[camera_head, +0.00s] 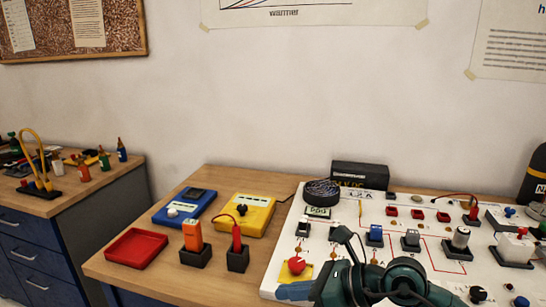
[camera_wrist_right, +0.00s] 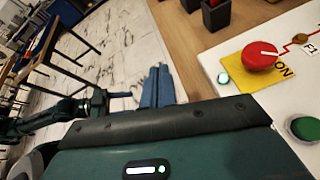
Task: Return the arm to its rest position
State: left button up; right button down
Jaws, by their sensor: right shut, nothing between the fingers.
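My right gripper (camera_head: 296,291) is low in the head view, over the front edge of the white panel (camera_head: 345,262). Its blue fingers are together and hold nothing. They also show in the right wrist view (camera_wrist_right: 158,86), over the floor beside the table. The red knob (camera_head: 296,265) on its yellow plate is just behind the fingers, apart from them as far as I can see. My dark green right arm covers part of the panel's front. A dark green arm at the left of the wrist view seems to be my left one; its gripper is unclear.
A red tray (camera_head: 136,249), a blue meter (camera_head: 184,207) and a yellow meter (camera_head: 243,214) lie on the wooden table (camera_head: 215,285). Two dark holders with an orange block (camera_head: 193,235) and a red plug (camera_head: 236,238) stand near the panel. A black box (camera_head: 360,175) stands behind it.

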jog(key=s+a+r+m+t+y+p, duration=0.1)
jog(key=s+a+r+m+t+y, duration=0.15)
jog(key=s+r+m+y, duration=0.4)
jog(key=d+f+m+t+h+p, duration=0.1)
jog(key=d+f+m+t+h, duration=0.25)
jog(key=m, duration=0.65)
jog(key=w+d+f+m+t+h+p, duration=0.1)
jog(key=d+f+m+t+h, duration=0.3)
jog(key=m, duration=0.5)
jog(key=d+f+m+t+h+p, duration=0.1)
jog(key=d+f+m+t+h, duration=0.1)
jog(key=f+m+h, duration=0.6)
jog(key=s+d+f+m+g, duration=0.3)
jog(key=s+f+m+g, duration=0.2)
jog(key=s+f+m, duration=0.4)
jog(key=shift+s+f+m+g, duration=0.4)
jog(key=shift+s+m, duration=0.25)
jog(key=shift+m, duration=0.3)
